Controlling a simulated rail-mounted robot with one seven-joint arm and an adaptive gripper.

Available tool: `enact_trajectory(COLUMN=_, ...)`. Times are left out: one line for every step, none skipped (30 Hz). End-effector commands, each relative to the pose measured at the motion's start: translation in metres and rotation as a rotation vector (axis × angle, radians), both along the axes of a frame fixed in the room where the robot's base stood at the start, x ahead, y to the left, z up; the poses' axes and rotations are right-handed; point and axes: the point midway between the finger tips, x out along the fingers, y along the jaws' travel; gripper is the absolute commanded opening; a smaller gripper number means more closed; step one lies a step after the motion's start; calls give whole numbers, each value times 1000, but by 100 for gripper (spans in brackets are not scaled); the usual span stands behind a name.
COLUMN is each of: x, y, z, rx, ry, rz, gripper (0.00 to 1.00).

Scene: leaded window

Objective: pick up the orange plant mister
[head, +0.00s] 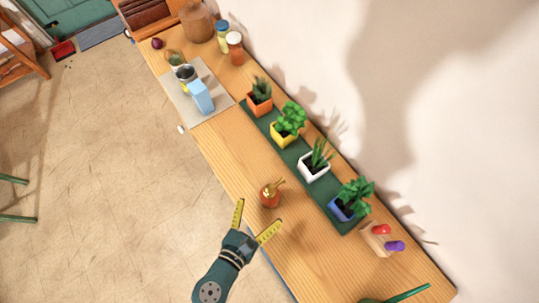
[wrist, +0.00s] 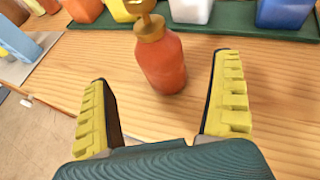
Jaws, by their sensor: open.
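The orange plant mister (head: 269,195) stands upright on the wooden counter, with a brass-coloured spray top. In the wrist view the mister (wrist: 163,64) is just beyond the fingertips, roughly centred between them, with its top cut off by the frame edge. My gripper (head: 255,222) is open, with its yellow fingers spread and pointing toward the mister. In the wrist view my gripper (wrist: 163,68) has nothing between its fingers, and the mister appears untouched.
A green mat (head: 291,151) behind the mister holds several potted plants. A wooden block (head: 378,240) with red and purple items stands at the right. A grey mat (head: 213,108) with a light-blue box (head: 201,97) lies farther back. Bare counter surrounds the mister.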

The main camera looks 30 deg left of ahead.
Motion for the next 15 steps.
enact_trajectory(x=8, y=0, z=-5, rx=2, ry=-1, rz=-6, gripper=94)
enact_trajectory(x=11, y=0, z=-5, rx=3, ry=-1, rz=-6, gripper=94)
enact_trajectory(x=14, y=1, z=-6, rx=1, ry=-1, rz=-4, gripper=94)
enact_trajectory(x=16, y=1, z=-7, rx=1, ry=-1, rz=-3, gripper=94)
enact_trajectory(x=19, y=1, z=-8, rx=1, ry=-1, rz=-3, gripper=94)
enact_trajectory(x=23, y=2, z=-11, rx=1, ry=-2, rz=-3, gripper=94)
enact_trajectory(x=27, y=2, z=-13, rx=2, ry=-2, rz=-4, gripper=94)
enact_trajectory(x=32, y=3, z=-15, rx=4, ry=-2, rz=-4, gripper=94)
enact_trajectory(x=38, y=3, z=-20, rx=1, ry=-2, rz=-5, gripper=94)
enact_trajectory(x=44, y=4, z=-22, rx=4, ry=-3, rz=-4, gripper=94)
enact_trajectory(x=48, y=4, z=-24, rx=3, ry=-2, rz=-4, gripper=94)
enact_trajectory(x=54, y=5, z=-26, rx=3, ry=-2, rz=-3, gripper=94)
enact_trajectory(x=58, y=6, z=-27, rx=2, ry=-2, rz=-3, gripper=94)
enact_trajectory(x=60, y=6, z=-28, rx=1, ry=-1, rz=-3, gripper=94)
enact_trajectory(x=63, y=6, z=-29, rx=1, ry=0, rz=-2, gripper=94)
